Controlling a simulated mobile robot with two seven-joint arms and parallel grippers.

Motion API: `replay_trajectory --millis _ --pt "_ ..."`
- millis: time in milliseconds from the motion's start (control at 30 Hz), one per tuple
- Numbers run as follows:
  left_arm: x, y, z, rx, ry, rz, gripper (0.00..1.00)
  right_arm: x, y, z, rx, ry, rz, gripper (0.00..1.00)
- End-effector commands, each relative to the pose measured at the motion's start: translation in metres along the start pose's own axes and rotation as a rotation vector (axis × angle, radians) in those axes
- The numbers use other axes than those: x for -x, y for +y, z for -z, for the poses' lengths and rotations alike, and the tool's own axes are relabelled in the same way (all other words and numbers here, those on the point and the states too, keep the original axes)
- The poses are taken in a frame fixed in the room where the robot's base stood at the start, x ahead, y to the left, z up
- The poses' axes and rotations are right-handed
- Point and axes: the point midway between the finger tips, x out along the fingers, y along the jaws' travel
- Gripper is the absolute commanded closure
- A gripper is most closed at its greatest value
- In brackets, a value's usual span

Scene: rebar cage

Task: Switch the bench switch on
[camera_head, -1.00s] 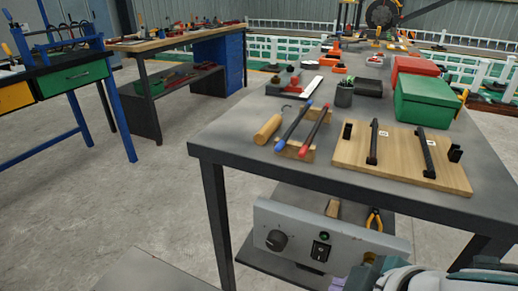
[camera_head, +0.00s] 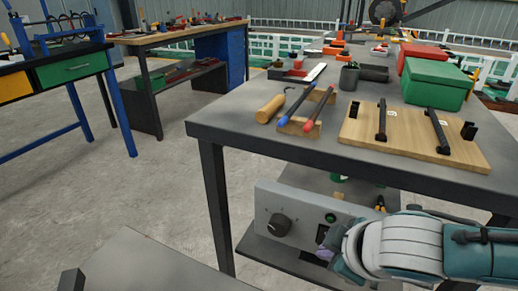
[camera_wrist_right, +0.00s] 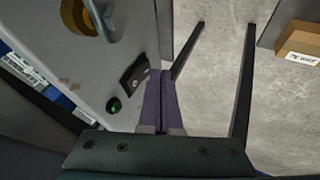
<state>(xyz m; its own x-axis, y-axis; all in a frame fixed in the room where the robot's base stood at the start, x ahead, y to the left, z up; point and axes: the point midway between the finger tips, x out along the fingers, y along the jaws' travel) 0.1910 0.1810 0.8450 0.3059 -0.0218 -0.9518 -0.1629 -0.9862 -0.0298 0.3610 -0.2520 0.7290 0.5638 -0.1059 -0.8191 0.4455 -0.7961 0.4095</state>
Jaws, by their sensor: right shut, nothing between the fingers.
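The bench switch is a dark rocker plate (camera_wrist_right: 138,72) on the grey control panel (camera_head: 268,208) under the bench top. In the head view my right gripper (camera_head: 323,252) is in front of the panel and hides most of the switch. In the right wrist view the purple fingers (camera_wrist_right: 157,76) are closed together and empty, with their tips right beside the switch plate. I cannot tell whether they touch it, or which way the rocker is tipped. My left gripper is not in view.
The bench top (camera_head: 230,122) overhangs above, with a wooden board (camera_head: 415,140) and tools. A bench leg (camera_head: 215,205) stands left.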

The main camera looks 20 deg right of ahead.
Motion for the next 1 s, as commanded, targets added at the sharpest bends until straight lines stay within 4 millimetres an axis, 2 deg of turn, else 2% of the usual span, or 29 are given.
replay_trajectory --millis 600,1000 --pt "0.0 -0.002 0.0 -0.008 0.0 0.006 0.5 -0.007 0.009 -0.001 0.0 0.0 0.0 1.0" --pt "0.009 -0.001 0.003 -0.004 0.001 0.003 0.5 0.0 0.012 0.002 0.0 0.0 0.0 1.0"
